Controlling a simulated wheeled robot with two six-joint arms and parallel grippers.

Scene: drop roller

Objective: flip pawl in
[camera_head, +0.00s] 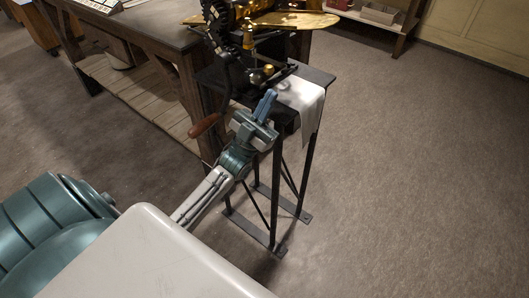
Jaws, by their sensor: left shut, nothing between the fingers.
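My left gripper (265,104) is shut and empty, with its blue fingers pointing up at the front edge of a black metal stand. A black and brass machine (262,62) stands on top of the stand, just beyond the fingertips. A toothed black wheel (216,22) is on its left side, and a crank with a brown wooden handle (204,126) hangs down left of my gripper. Small brass and dark parts sit close above the fingers. The pawl is too small to pick out for certain. My right gripper is not in view.
The black stand (318,76) has thin legs and flat feet on the floor. A white cloth or paper (304,94) hangs over its front right. A wooden table (160,38) stands close behind on the left. The floor (420,170) at right is clear.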

